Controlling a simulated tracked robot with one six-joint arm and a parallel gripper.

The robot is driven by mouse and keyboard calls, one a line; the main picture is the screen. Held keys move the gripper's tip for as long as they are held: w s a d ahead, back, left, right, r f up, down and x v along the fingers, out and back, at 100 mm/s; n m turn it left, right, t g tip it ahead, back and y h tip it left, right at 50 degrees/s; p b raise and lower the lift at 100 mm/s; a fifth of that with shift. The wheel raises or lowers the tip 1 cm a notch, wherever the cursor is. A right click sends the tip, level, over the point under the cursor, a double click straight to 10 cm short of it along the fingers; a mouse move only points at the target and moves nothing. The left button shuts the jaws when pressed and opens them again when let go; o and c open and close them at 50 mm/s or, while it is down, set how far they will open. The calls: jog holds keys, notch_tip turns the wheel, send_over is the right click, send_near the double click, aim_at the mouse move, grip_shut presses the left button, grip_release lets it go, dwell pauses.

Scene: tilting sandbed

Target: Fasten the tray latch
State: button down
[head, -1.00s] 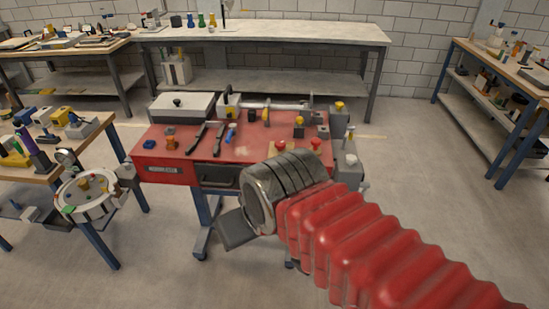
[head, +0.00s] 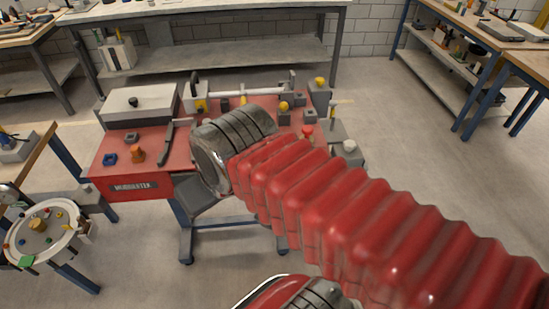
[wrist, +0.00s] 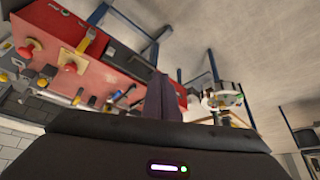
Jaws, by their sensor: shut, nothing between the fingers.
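The round pale tray (head: 70,240) stands at the left in the head view, with small coloured pieces on it. It seems to show in the wrist view (wrist: 222,98) too, small and right of my fingers. I cannot make out the latch for certain. My gripper (wrist: 163,97) shows as dark fingers, shut and empty, apart from these things. In the head view my arm hides it.
The red bench (head: 133,187) stands ahead, bearing a white box (head: 140,103), an orange knob (head: 137,154) and several small parts. My arm covers its middle and right. A long grey bench (head: 210,60) stands behind. Open floor (head: 400,150) lies at the right.

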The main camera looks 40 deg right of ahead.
jog(key=shift+w, duration=0.1)
dwell(0.3)
jog(key=w+d+f+m+g+y, duration=0.1)
jog(key=w+d+f, duration=0.2)
jog(key=d, duration=0.5)
jog(key=w+d+f+m+g+y, duration=0.1)
jog(key=w+d+f, duration=0.15)
jog(key=d, duration=0.55)
jog(key=s+d+f+t, duration=0.1)
jog(key=d+f, duration=0.2)
jog(key=d, duration=0.6)
jog(key=s+d+f+m+t+y, duration=0.1)
jog(key=d+f+t, duration=0.1)
jog(key=d, duration=0.7)
jog(key=shift+s+d+f, duration=0.15)
jog(key=shift+d+f, duration=0.25)
jog(key=shift+f, duration=0.05)
jog(key=w+a+f, duration=0.6)
jog(key=w+f, duration=0.1)
jog(key=f, duration=0.1)
jog(key=shift+a, duration=0.3)
